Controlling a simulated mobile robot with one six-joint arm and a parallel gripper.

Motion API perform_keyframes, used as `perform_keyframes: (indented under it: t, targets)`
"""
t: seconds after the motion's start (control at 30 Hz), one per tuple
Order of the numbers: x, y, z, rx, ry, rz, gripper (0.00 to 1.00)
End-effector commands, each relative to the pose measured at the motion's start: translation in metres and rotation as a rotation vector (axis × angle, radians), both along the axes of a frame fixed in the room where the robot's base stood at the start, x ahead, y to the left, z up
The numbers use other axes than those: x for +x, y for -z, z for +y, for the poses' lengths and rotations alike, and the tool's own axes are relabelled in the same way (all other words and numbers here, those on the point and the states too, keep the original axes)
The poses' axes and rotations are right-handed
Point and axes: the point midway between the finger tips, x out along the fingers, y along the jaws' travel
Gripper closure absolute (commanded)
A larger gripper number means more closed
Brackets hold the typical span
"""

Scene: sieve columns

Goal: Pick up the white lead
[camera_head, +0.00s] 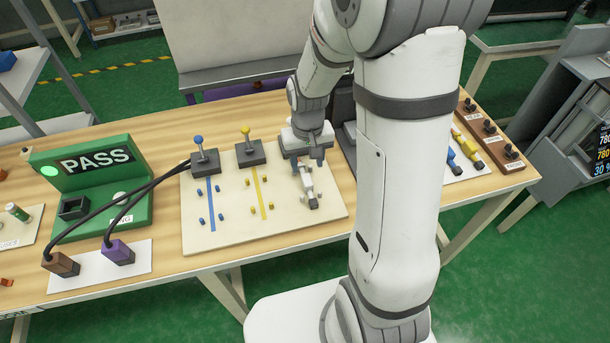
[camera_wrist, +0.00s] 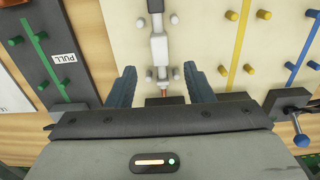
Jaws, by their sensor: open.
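The white lead (camera_head: 308,181) lies on the cream board (camera_head: 228,233), with a grey end toward the board's front edge. In the wrist view the white lead (camera_wrist: 158,48) runs from the top edge down between my fingers, among small white pegs (camera_wrist: 176,73). A reddish tip shows at its lower end, by a dark block partly hidden by my gripper. My gripper (camera_wrist: 161,82) is open, with one finger on each side of the lead and gaps on both sides. In the head view my gripper (camera_head: 308,160) is over the back part of the lead.
Blue-knobbed (camera_head: 198,140) and yellow-knobbed (camera_head: 245,131) posts stand left of my gripper. A green PASS stand (camera_head: 100,220) with black cables is farther left. A dark panel (camera_wrist: 50,60) with green pegs and a PULL label lies close beside the board. A rack (camera_head: 490,135) stands right.

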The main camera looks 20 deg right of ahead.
Motion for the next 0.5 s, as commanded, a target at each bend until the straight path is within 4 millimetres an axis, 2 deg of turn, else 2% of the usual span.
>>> perform_keyframes:
  t: [0.5]
  targets:
    - [0.001, 0.060, -0.001, 0.000, 0.001, 0.008, 0.53]
